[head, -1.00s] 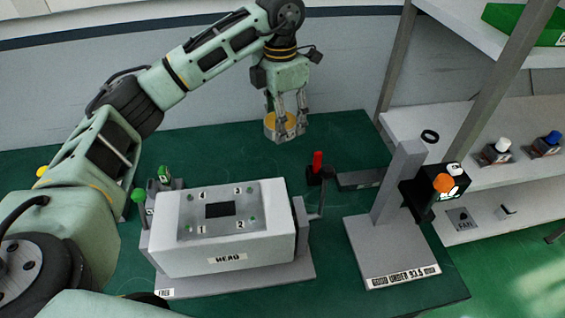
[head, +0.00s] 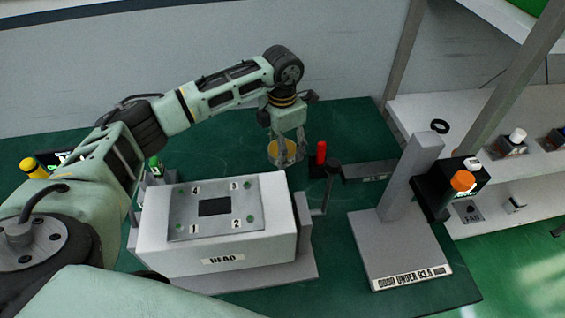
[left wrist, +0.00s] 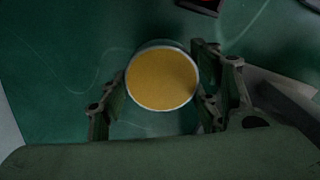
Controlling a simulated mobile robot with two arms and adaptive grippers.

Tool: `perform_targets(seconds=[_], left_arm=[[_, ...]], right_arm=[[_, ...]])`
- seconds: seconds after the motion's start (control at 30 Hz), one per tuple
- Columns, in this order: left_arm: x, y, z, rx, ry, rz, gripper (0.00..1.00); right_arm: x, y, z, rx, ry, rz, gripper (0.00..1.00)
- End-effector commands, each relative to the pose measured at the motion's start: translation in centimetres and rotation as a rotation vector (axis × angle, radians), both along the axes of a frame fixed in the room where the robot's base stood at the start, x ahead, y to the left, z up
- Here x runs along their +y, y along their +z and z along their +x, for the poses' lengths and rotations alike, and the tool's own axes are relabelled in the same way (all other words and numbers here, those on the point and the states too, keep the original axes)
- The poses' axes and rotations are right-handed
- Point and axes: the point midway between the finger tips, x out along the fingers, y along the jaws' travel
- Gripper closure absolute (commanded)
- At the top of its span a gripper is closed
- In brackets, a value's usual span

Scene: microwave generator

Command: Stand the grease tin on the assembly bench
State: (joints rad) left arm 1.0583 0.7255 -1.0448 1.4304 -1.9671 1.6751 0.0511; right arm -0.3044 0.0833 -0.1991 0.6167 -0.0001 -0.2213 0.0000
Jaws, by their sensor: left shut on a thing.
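The grease tin (head: 281,149) is a short round tin with a yellow top. It is in my left gripper (head: 287,150), low over the back of the green assembly bench (head: 235,130), behind the white HEAD block. In the left wrist view the tin (left wrist: 162,79) sits upright between the two fingers of my left gripper (left wrist: 162,92), which is shut on it. Green bench surface shows all around it. I cannot tell whether its base touches the bench. My right gripper is not in view.
The white HEAD block (head: 225,248) stands in front of the tin. A red-handled part (head: 320,158) is close to its right. A grey gauge stand (head: 400,240) is at the right, with shelves (head: 500,130) beyond. The bench behind and left of the tin is clear.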

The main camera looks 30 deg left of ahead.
Motion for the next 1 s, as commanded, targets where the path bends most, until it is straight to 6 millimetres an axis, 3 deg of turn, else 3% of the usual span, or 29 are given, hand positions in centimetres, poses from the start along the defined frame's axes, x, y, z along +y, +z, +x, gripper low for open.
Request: perform_targets(seconds=[0.5,0.83,0.87,1.0], left_arm=[[-0.1,-5.7,0.0,-0.001,0.001,-0.001,0.79],[0.0,-6.3,0.1,-0.002,0.0,0.0,0.79],[0.0,-6.4,0.0,-0.001,0.0,0.0,0.42],[0.0,-6.3,0.0,-0.001,0.0,0.0,0.3]], right_arm=[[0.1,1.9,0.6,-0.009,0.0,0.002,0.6],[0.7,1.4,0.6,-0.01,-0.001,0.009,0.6],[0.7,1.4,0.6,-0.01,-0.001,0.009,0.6],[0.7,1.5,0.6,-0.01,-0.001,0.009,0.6]])
